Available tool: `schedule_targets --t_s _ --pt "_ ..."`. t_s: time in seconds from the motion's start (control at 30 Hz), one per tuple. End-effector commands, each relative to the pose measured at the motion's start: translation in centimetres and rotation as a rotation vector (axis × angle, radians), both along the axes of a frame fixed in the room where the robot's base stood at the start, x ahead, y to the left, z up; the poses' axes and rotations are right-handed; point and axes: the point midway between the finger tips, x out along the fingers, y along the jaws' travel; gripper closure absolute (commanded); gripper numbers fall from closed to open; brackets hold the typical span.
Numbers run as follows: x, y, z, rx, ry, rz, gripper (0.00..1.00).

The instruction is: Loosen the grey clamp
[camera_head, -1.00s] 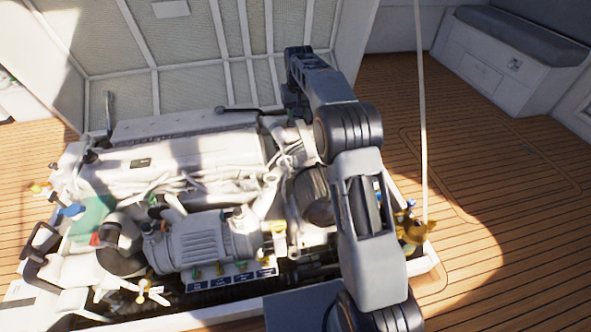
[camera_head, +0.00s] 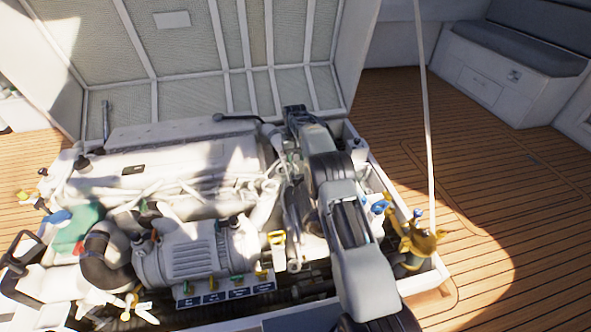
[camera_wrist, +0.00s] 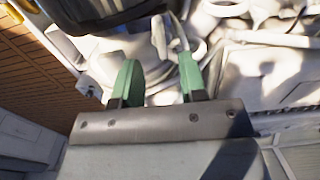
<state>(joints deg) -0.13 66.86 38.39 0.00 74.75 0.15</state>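My gripper (camera_wrist: 158,78) shows in the wrist view with two green fingers spread apart and nothing between them. Pale engine parts and pipes lie beyond the fingertips. I cannot pick out the grey clamp with certainty in either view. The white engine (camera_head: 175,165) fills the left and middle of the head view. My arm reaches over its right end and hides part of it. In the head view my gripper cannot be made out clearly among the pale pipes.
The raised hatch lid (camera_head: 235,45) stands behind the engine. A brass fitting (camera_head: 420,243) and a blue knob (camera_head: 379,207) are at the right end of the bay. A thin white pole (camera_head: 427,120) rises there. The wooden deck (camera_head: 500,200) at right is open.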

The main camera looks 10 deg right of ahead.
Motion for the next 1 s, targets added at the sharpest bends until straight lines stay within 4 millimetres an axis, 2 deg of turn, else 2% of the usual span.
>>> schedule_targets --t_s 0.03,0.1,0.3,0.5,0.8,1.0 --pt "-0.1 0.0 -1.2 0.0 0.003 0.0 0.62" --pt "0.0 0.0 -2.3 0.0 0.002 0.0 0.62" --pt "0.0 0.0 -4.4 0.0 0.0 0.0 0.62" --pt "0.0 0.0 -5.4 0.0 0.001 0.0 0.62" --pt "0.0 0.0 -5.4 0.0 0.0 0.001 0.62" --pt "0.0 0.0 -5.4 0.0 0.0 0.0 0.8"
